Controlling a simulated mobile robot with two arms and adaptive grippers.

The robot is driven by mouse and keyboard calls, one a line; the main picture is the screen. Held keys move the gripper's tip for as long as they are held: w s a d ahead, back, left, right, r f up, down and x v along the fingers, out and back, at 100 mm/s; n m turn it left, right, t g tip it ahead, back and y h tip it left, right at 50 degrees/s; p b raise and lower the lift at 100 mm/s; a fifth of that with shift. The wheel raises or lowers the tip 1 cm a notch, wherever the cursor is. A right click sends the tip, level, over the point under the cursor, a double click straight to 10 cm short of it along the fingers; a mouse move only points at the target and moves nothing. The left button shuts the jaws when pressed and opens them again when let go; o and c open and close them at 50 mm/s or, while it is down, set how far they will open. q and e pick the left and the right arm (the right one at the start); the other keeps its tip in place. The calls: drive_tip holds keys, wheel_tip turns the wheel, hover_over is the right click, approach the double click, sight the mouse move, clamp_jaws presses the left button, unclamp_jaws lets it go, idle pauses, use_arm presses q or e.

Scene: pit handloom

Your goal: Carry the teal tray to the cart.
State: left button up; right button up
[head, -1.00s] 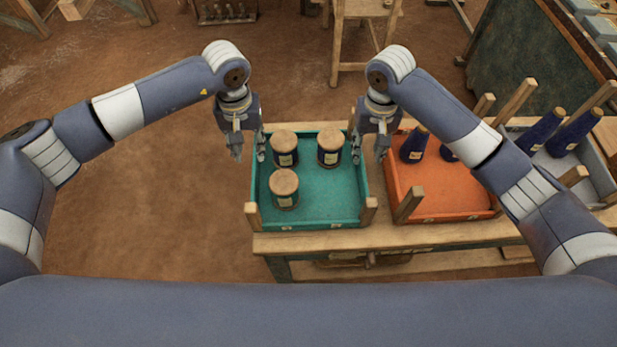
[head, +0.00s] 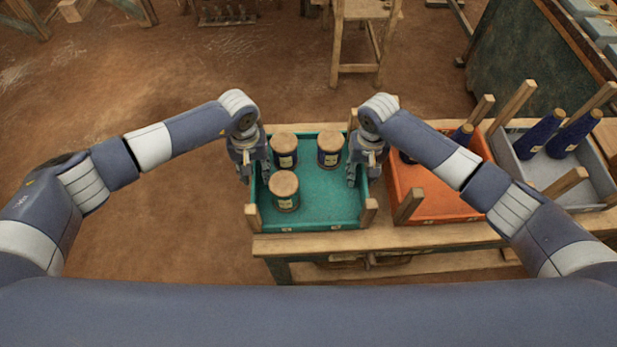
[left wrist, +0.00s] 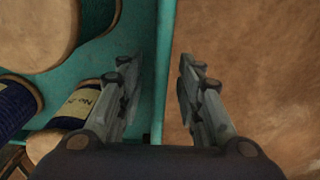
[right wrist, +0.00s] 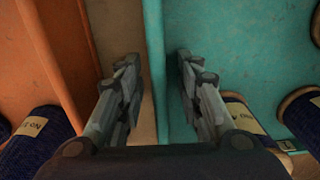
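The teal tray (head: 325,207) sits on the wooden bench and holds three dark blue spools with wooden tops, such as the front one (head: 284,190). My left gripper (head: 254,175) is at the tray's left wall. In the left wrist view its fingers (left wrist: 158,85) are open, one on each side of the wall (left wrist: 160,60). My right gripper (head: 358,178) is at the right wall. In the right wrist view its fingers (right wrist: 157,85) are open and straddle the teal wall (right wrist: 154,50). No cart can be made out for certain.
An orange tray (head: 440,207) with blue cones stands close to the right of the teal tray on the bench (head: 380,238). A grey tray (head: 595,180) with blue cones is further right. A wooden stool (head: 360,40) stands behind. The floor at left is clear.

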sight(363, 167)
use_arm(q)
clamp_jaws()
use_arm(e)
clamp_jaws()
use_arm(q)
drive_tip(key=shift+r, duration=0.15)
use_arm(e)
drive_tip(key=shift+r, duration=0.15)
